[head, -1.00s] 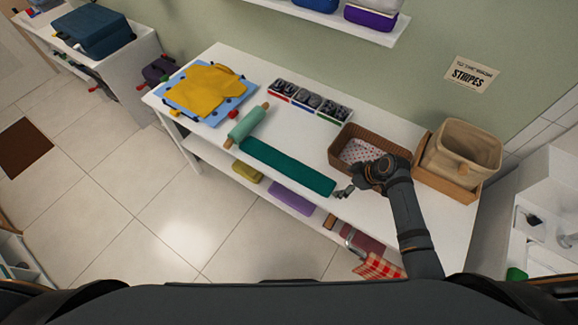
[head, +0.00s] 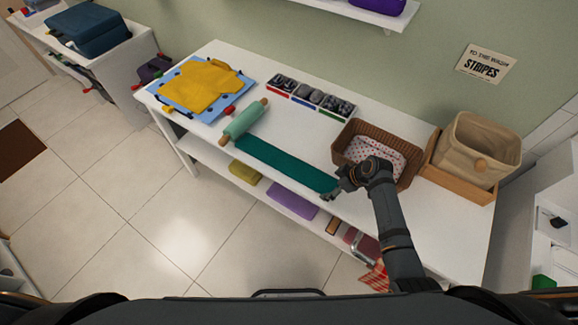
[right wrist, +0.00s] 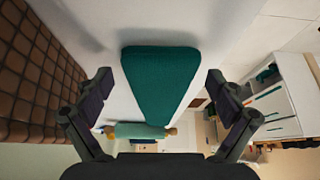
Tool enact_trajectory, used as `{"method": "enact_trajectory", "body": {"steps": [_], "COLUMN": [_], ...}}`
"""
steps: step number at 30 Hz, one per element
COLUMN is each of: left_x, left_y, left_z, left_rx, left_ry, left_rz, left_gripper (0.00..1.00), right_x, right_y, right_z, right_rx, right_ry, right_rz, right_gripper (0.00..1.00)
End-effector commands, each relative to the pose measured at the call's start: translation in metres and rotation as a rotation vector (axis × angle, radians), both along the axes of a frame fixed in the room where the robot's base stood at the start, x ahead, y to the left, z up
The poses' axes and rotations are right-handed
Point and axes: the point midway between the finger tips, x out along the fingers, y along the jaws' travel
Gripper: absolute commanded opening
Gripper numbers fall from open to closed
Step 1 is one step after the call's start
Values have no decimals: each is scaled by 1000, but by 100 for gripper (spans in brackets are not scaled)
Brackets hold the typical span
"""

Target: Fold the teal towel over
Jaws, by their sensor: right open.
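The teal towel (head: 283,163) lies flat as a long narrow strip on the white table, near its front edge. My right gripper (head: 331,194) is at the towel's right end, with its fingers open. In the right wrist view, the towel (right wrist: 160,78) runs away from the camera between the two spread fingers of the right gripper (right wrist: 160,88). I cannot tell whether the fingers touch the cloth. The left gripper is not in view.
A light-green rolling pin (head: 243,121) lies by the towel's left end. A brown wicker basket (head: 402,141) stands behind my right gripper, with a beige fabric bin (head: 478,150) beyond. A sectioned tray (head: 309,98) and yellow cloth (head: 202,86) are farther back.

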Motion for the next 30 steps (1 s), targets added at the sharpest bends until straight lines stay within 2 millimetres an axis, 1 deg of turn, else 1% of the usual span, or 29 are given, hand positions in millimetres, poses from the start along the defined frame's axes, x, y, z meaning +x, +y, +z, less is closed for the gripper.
{"method": "enact_trajectory", "body": {"steps": [12,25,27,30], "left_x": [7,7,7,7], "left_y": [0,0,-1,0], "left_z": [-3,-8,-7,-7], "left_rx": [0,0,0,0], "left_ry": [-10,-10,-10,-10], "left_rz": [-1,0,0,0], "left_gripper": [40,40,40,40], "right_x": [0,0,0,0], "right_y": [0,0,0,0], "right_z": [-6,-14,-13,-13], "right_rx": [0,0,0,0], "right_ry": [0,0,0,0], "right_rz": [0,0,0,0], "right_gripper": [94,94,88,86]}}
